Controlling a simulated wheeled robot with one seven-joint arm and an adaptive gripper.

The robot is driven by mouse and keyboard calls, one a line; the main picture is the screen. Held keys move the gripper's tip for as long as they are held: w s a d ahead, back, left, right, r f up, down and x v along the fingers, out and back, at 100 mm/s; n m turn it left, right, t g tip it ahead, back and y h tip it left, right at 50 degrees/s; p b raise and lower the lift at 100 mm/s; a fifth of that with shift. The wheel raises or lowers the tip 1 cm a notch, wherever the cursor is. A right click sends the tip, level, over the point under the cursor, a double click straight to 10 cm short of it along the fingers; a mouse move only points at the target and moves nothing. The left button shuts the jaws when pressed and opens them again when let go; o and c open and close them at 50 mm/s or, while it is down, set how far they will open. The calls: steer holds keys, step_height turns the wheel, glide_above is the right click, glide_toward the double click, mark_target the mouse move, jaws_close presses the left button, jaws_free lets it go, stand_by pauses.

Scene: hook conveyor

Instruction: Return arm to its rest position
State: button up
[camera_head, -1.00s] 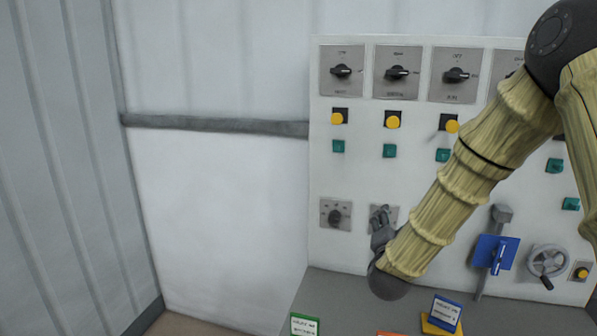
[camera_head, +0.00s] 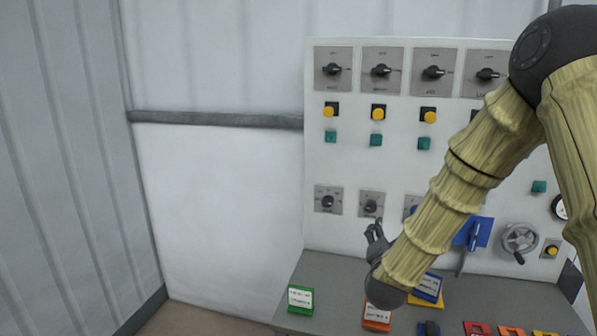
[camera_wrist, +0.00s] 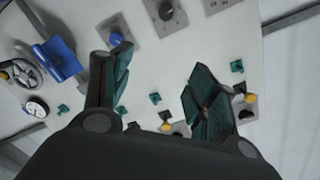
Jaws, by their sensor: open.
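My gripper (camera_head: 376,238) is at the end of my arm, in front of the lower part of a white control panel (camera_head: 345,160). In the wrist view my gripper (camera_wrist: 155,90) is open, with its two dark green-padded fingers spread wide and nothing between them. The panel and its controls show beyond the fingers. In the head view my arm crosses the right side of the panel and hides some controls. The gripper looks apart from the rotary switch (camera_head: 371,204) just above it.
The panel carries black rotary switches (camera_head: 381,70), yellow buttons (camera_head: 378,112), green buttons (camera_head: 376,140), a blue lever plate (camera_head: 485,232) and a handwheel (camera_head: 519,239). A grey ledge below holds a green-framed card (camera_head: 300,299), an orange one (camera_head: 377,315) and other blocks. The left wall side is clear.

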steer(key=s+a+f+n+g+y+b, duration=0.1)
steer(key=s+f+n+g+b, duration=0.15)
steer(key=s+f, duration=0.75)
steer(key=s+f+n+g+y+b, duration=0.1)
steer(key=s+f+n+g, duration=0.2)
steer(key=f, duration=1.2)
steer(key=s+a+f+n+g+y+b, duration=0.1)
steer(key=s+f+g+y+b, duration=0.15)
steer(key=s+f, duration=0.8)
steer(key=s+f+n+g+b, duration=0.1)
steer(key=s+f+g, duration=0.3)
steer(key=s+f, duration=0.5)
steer(key=s+d+f+n+g+b, duration=0.1)
steer(key=s+f+n+g+b, duration=0.1)
steer(key=s+f, duration=0.8)
steer(key=s+n+g, duration=0.1)
steer(key=s+g, duration=0.1)
steer(key=s, duration=0.6)
steer(key=shift+s+g, duration=0.25)
steer(key=shift+g, duration=0.05)
steer(key=shift+f, duration=0.1)
